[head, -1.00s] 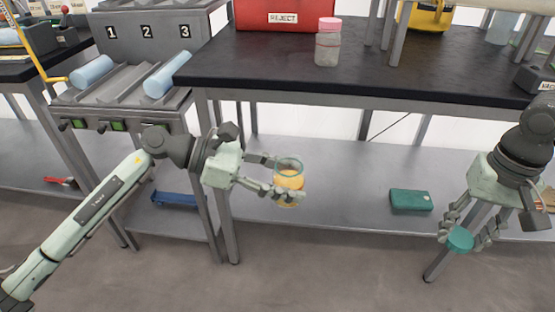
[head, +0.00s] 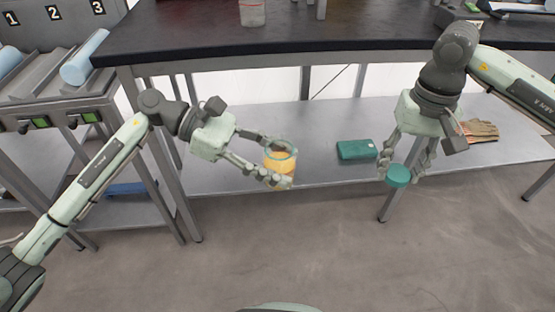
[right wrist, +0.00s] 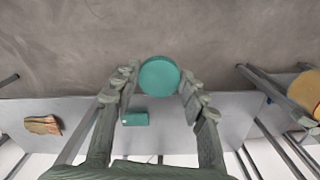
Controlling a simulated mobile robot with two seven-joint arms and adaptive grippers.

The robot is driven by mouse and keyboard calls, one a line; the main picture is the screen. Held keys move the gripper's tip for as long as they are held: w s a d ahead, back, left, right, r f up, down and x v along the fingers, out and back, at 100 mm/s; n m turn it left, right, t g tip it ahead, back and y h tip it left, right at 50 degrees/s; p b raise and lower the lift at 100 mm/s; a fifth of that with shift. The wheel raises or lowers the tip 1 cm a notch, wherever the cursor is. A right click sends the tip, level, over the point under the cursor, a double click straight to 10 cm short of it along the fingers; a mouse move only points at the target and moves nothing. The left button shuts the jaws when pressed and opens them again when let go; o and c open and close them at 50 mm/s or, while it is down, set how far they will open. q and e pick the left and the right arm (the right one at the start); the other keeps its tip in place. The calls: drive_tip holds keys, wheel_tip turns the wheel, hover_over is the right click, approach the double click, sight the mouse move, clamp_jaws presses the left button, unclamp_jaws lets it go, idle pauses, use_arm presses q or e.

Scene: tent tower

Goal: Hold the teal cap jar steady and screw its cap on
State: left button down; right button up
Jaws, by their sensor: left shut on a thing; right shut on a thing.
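The jar (head: 279,165) is clear with orange-yellow contents and a teal-tinted open rim. My left gripper (head: 272,162) is shut on its sides and holds it upright in the air in front of the bench. The teal cap (head: 398,176) is held by my right gripper (head: 402,172), which points down with its fingers on either side of the cap. The cap is to the right of the jar, apart from it and slightly lower in the head view. In the right wrist view the cap (right wrist: 159,76) sits between the fingertips, and the jar is at the right edge (right wrist: 305,92).
A black-topped bench (head: 300,38) stands behind, with a grey lower shelf (head: 230,170). On the shelf are a green box (head: 356,150) and tan gloves (head: 480,130). A rack with blue cylinders (head: 84,58) is at the left. Open floor lies in front.

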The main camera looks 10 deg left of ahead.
drive_tip(key=a+r+m, duration=0.4)
drive_tip(key=a+r, duration=0.4)
drive_tip(key=a, duration=0.4)
wheel_tip(320, 180, up, 6)
drive_tip(key=r+m, duration=0.1)
drive_tip(key=m, duration=0.4)
hover_over(277, 143)
drive_tip(key=shift+w+d+f, duration=0.2)
drive_tip(key=shift+d+f, duration=0.05)
drive_tip(key=shift+d, duration=0.2)
drive_tip(key=shift+s+a+r+m, duration=0.25)
drive_tip(key=shift+a+r+m, duration=0.1)
drive_tip(key=shift+a+m, duration=0.15)
drive_tip(key=shift+d+f, duration=0.1)
drive_tip(key=shift+f, duration=0.05)
drive_tip(key=shift+f, duration=1.9)
drive_tip(key=shift+f, duration=0.9)
drive_tip(key=shift+f, duration=0.55)
